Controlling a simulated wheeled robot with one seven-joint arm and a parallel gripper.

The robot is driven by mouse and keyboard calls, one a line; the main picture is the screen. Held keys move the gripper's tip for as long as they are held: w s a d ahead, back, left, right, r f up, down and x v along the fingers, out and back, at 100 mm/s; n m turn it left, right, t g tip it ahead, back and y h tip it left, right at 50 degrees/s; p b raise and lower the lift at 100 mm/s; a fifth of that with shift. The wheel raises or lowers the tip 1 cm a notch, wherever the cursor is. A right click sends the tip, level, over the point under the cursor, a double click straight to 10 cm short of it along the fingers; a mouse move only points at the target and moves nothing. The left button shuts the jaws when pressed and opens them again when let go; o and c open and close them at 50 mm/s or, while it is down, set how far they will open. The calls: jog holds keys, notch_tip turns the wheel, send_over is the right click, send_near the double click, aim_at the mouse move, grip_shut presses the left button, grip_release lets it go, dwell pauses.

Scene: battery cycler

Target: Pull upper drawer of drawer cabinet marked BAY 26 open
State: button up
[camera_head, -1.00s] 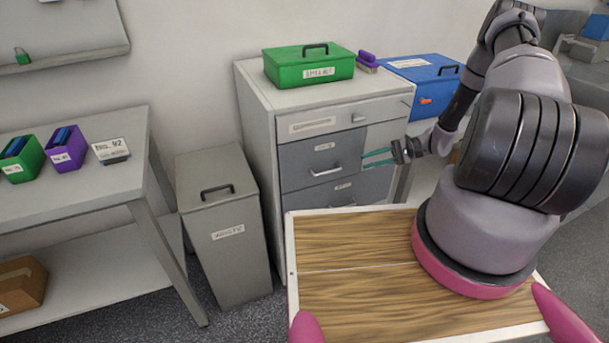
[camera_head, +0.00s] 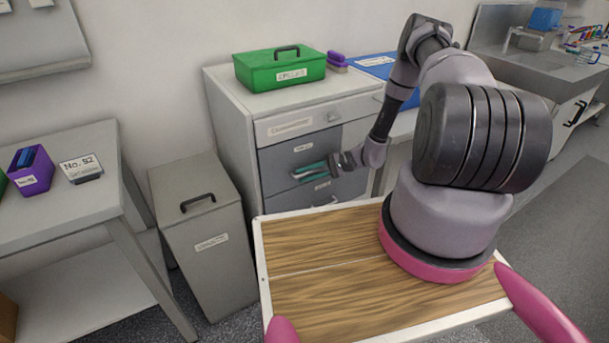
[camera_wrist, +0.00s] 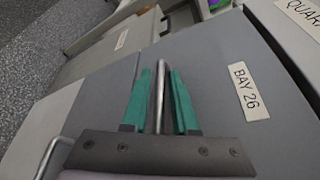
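The drawer cabinet (camera_head: 233,144) is light grey with two dark grey drawers below a light top panel. The upper dark drawer (camera_head: 275,165) looks closed. In the wrist view the BAY 26 label (camera_wrist: 249,92) is on this drawer's front (camera_wrist: 215,70), beside its metal bar handle (camera_wrist: 159,85). My gripper (camera_wrist: 160,75) has its green fingers on either side of that handle, with gaps showing, so it is open around the bar. In the head view my gripper (camera_head: 308,170) is in front of the upper drawer and hides its handle.
The lower drawer's handle (camera_wrist: 48,158) shows in the wrist view. A grey lidded bin (camera_head: 208,240) stands left of the cabinet. A green box (camera_head: 279,70) sits on top. My wooden-topped base (camera_head: 330,280) is close in front of the cabinet.

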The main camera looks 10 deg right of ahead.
jog(key=shift+a, duration=0.3)
grip_shut()
jog(key=shift+d, duration=0.1)
dwell(1.2)
